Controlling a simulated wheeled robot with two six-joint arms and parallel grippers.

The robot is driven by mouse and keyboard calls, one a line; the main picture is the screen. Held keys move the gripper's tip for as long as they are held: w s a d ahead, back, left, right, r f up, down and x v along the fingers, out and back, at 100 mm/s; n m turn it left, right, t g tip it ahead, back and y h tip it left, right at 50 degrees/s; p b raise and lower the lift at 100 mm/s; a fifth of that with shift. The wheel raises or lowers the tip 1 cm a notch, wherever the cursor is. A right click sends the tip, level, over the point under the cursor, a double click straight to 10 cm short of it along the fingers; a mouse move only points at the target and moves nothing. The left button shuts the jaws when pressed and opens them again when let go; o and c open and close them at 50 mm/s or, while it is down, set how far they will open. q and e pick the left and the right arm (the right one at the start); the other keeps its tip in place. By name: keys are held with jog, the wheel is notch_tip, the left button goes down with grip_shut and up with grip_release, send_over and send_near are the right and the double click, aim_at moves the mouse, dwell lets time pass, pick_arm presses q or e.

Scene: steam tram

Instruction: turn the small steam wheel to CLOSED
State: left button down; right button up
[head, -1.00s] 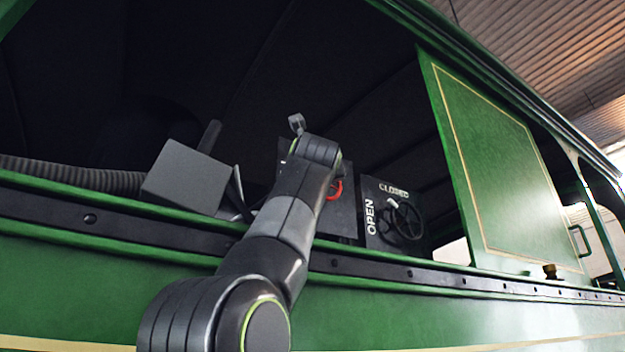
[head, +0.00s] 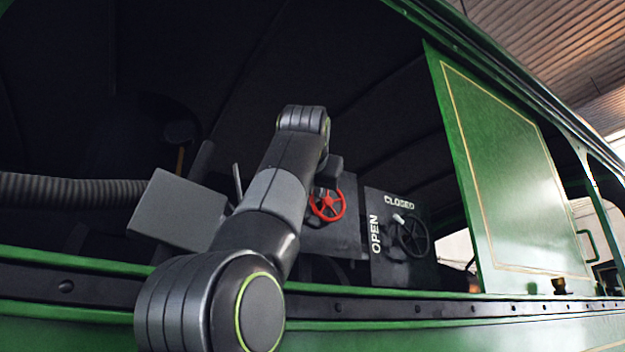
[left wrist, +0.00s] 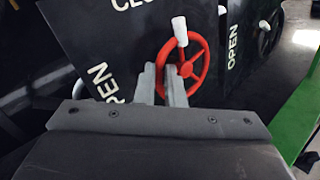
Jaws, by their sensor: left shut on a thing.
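The red wheel (head: 327,205) with a white handle (left wrist: 180,31) is mounted on a dark panel inside the cab opening. It shows large in the left wrist view (left wrist: 200,66), with white OPEN lettering at lower left and the start of CLOSED above. The white handle is at the wheel's top, near CLOSED. My left gripper (left wrist: 161,72) is shut on the left rim of the red wheel; in the head view its fingers are mostly hidden by the arm. A black wheel (head: 413,237) with a light handle sits on a separate panel to the right, also marked OPEN and CLOSED.
A grey box (head: 177,210) and a ribbed hose (head: 70,190) are left of my arm. The green sill (head: 480,325) with a riveted black strip runs below the opening. A green sliding panel (head: 515,170) bounds the right side.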

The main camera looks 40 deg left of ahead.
pick_arm(q)
jog(key=shift+r, duration=0.15)
dwell(0.4)
jog(key=c, duration=1.5)
grip_release()
jog(key=shift+s+d, duration=0.1)
jog(key=b+v, duration=0.4)
jog(key=v, duration=1.3)
jog(key=shift+d+r+b, duration=0.1)
jog(key=shift+r+b, duration=0.05)
jog(key=shift+b, duration=0.15)
